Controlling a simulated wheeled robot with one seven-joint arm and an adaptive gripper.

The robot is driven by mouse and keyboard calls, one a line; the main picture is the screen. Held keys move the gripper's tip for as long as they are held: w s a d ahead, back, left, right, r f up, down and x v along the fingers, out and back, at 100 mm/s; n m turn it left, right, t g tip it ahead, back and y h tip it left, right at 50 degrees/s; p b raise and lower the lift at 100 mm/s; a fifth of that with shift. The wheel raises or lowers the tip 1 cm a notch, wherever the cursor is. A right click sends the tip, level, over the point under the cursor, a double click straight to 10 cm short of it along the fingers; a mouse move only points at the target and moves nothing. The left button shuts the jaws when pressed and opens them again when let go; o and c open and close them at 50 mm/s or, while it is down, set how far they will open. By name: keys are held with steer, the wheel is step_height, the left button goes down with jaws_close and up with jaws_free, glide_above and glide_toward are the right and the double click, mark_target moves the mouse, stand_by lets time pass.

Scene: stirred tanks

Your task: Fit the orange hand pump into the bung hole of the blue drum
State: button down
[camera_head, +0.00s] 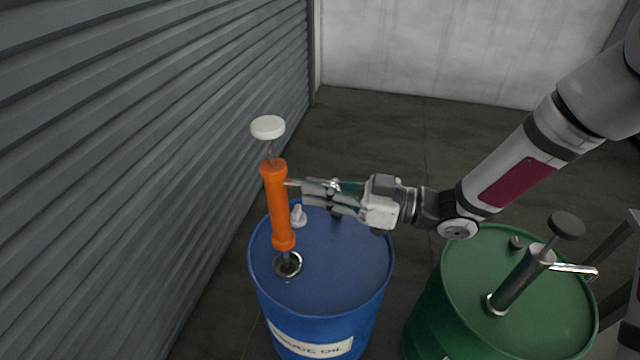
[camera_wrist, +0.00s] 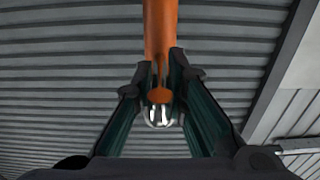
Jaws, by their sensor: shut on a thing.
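The orange hand pump (camera_head: 278,205) stands nearly upright over the blue drum (camera_head: 345,255), with its white knob (camera_head: 268,128) at the top. In the wrist view the orange body (camera_wrist: 160,30) rises between the two dark green fingers (camera_wrist: 160,95).
A green drum (camera_head: 470,285) with a grey pump (camera_head: 522,280) stands at the right. A corrugated wall (camera_head: 140,140) runs close along the left. Open floor lies behind the drums.

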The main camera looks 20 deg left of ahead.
steer(key=shift+f+b, duration=1.75)
steer(key=shift+f, duration=1.25)
steer(key=shift+f+b, duration=0.4)
steer(key=shift+f, duration=0.1)
steer(key=shift+f+b, duration=1.1)
steer(key=shift+f, duration=0.5)
steer(key=c, duration=1.5)
jaws_free()
steer(key=shift+d+f, duration=0.1)
